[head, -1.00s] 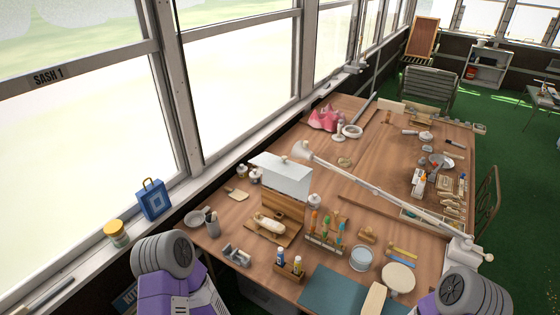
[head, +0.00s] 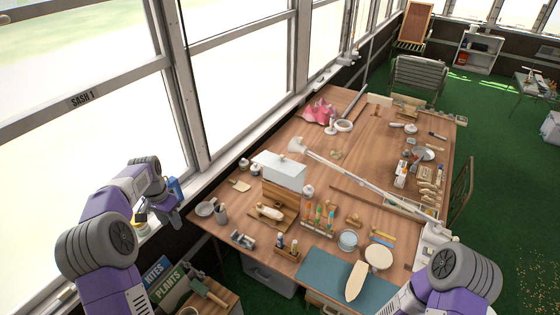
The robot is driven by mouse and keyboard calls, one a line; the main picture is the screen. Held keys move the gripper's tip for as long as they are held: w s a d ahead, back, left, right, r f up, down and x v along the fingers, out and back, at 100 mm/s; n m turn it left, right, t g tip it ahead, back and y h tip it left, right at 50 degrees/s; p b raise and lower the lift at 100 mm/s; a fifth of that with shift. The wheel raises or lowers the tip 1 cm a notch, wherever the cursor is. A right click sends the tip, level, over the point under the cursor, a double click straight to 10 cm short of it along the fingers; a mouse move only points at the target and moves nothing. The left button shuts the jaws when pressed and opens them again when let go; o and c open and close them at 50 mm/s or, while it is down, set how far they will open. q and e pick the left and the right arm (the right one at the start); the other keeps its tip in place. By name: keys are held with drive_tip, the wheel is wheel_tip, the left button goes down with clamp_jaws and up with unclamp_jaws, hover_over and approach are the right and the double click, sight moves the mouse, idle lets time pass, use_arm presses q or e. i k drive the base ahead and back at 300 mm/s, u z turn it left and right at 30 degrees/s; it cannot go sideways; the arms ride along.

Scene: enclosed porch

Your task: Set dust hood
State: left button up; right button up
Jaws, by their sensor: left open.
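A pale grey-white hood with a small knob on top (head: 281,170), which looks like the dust hood, sits over a wooden stand (head: 286,196) on the workbench near the window side. A cream-coloured item (head: 269,213) lies on a wooden board in front of it. My left gripper (head: 173,217) is open at the window sill, left of the bench and well apart from the hood. It partly covers a blue box (head: 174,187) and a jar (head: 140,222) on the sill. My right arm shows at the lower right, but its gripper is out of the picture.
The workbench (head: 376,148) is crowded. A long pale lamp arm (head: 356,175) crosses it right of the hood. A bottle rack (head: 318,222), a glass dish (head: 348,240) and a teal mat (head: 330,278) lie nearer. Signs and a small wooden stand (head: 215,300) are below my left arm.

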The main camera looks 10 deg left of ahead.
sight(280, 170)
drive_tip(key=u, duration=0.05)
drive_tip(key=i, duration=1.1)
drive_tip(key=z, duration=1)
